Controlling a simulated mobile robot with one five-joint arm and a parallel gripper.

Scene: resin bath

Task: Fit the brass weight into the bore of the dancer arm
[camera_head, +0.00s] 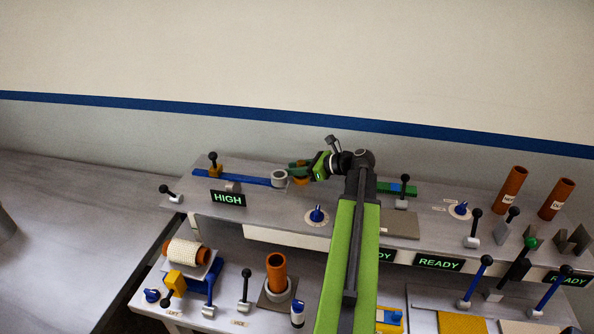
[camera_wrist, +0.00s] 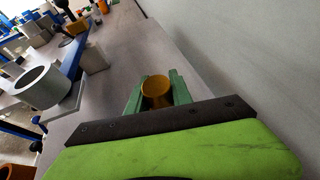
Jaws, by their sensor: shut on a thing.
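The brass weight (camera_wrist: 157,92) is a short golden cylinder between the two green fingers of my gripper (camera_wrist: 157,88) in the wrist view. My gripper is shut on it. In the head view, my gripper (camera_head: 299,170) is at the right end of the dancer arm, and the weight (camera_head: 301,181) shows just below the fingers. The dancer arm (camera_head: 240,178) is a long blue bar ending in a pale grey ring (camera_head: 279,177). In the wrist view the ring (camera_wrist: 40,85) is left of the weight, clearly apart from it, with its bore open and empty.
An orange block with a black-knobbed lever (camera_head: 214,168) stands near the arm's left end. A HIGH display (camera_head: 228,198) is in front of the arm. A blue dial (camera_head: 317,215) and a black-knobbed lever (camera_head: 403,190) are to the right. The wall is close behind the shelf.

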